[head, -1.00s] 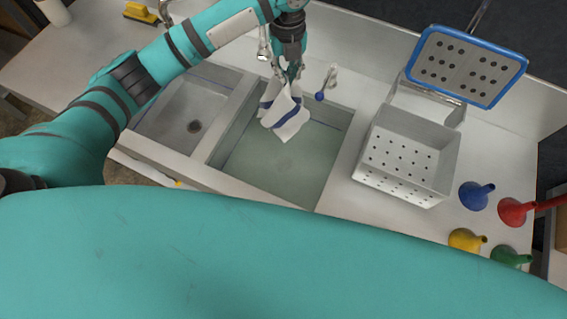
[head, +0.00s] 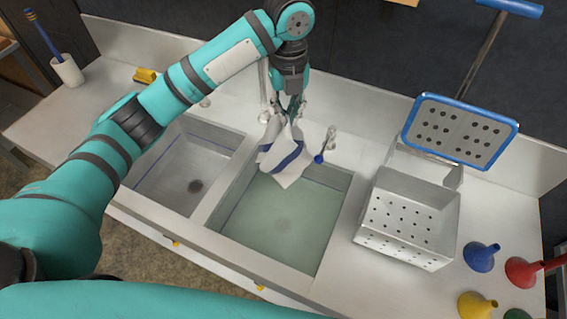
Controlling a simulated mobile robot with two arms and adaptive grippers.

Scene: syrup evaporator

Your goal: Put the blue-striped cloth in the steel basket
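The white cloth with a blue stripe (head: 290,166) hangs from my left gripper (head: 291,112), above the water-filled basin. The gripper's fingers are shut on the cloth's upper part, and the cloth partly hides the fingertips. The steel basket (head: 408,222), with round holes in its walls, stands on the counter to the right of the basin. Its blue-rimmed perforated lid (head: 460,130) is raised behind it. The basket's visible inside looks empty. My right gripper is not in view.
The water-filled basin (head: 275,222) and an empty sink (head: 188,165) are set in the counter. A tap with a blue knob (head: 319,158) stands behind the basin. Blue (head: 481,257), red (head: 523,271) and yellow (head: 476,305) funnels stand right of the basket. A brush holder (head: 67,72) stands far left.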

